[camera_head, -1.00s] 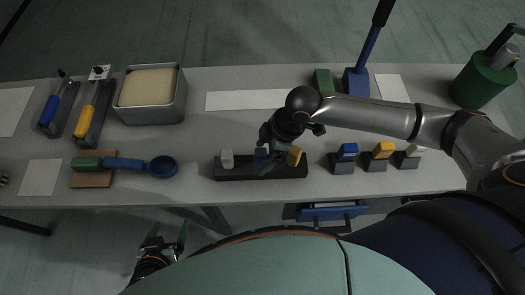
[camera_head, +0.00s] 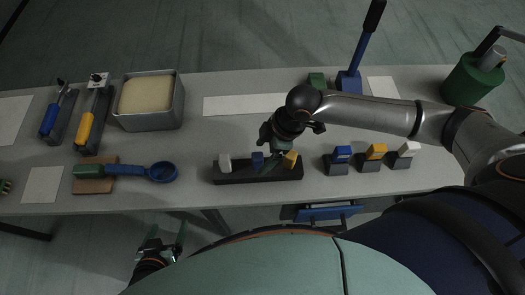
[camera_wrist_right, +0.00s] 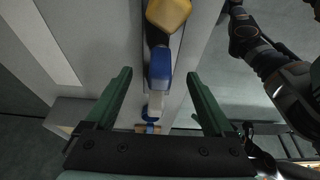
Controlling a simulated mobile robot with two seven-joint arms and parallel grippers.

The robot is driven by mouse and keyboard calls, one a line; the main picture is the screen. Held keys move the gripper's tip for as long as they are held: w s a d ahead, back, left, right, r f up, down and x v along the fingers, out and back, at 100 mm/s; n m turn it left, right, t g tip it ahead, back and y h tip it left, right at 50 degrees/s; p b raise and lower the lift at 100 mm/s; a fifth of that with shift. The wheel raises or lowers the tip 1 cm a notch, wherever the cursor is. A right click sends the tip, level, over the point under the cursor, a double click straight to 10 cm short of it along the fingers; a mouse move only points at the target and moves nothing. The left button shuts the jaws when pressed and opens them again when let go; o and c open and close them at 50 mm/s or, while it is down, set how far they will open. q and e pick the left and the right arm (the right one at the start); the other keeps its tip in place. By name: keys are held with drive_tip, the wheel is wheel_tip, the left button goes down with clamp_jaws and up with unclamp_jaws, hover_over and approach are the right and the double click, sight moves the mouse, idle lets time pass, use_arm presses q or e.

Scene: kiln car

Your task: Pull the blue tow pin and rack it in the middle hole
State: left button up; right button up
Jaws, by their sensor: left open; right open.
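The blue tow pin (camera_head: 257,159) stands upright in the middle of the black rack (camera_head: 230,178), between a white pin (camera_head: 225,162) and a yellow pin (camera_head: 290,159). My right gripper (camera_head: 270,158) is open just above the rack, close to the blue pin. In the right wrist view the blue pin (camera_wrist_right: 160,66) lies between the two spread green fingers (camera_wrist_right: 160,92), with a gap on each side. The yellow pin (camera_wrist_right: 168,12) is above it in that view, and the white pin (camera_wrist_right: 157,104) below. My left gripper (camera_head: 167,236) is open and empty in front of the table.
Three grey blocks with blue (camera_head: 342,153), yellow (camera_head: 376,151) and white (camera_head: 408,149) tops stand right of the rack. A blue lever (camera_head: 366,48) stands behind.

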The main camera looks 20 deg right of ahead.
drive_tip(key=shift+d+r, duration=0.2)
drive_tip(key=shift+r, duration=0.3)
drive_tip(key=v, duration=1.2)
drive_tip(key=shift+r, duration=0.2)
drive_tip(key=shift+s+d, duration=0.1)
drive_tip(key=shift+s, duration=0.05)
idle(0.7)
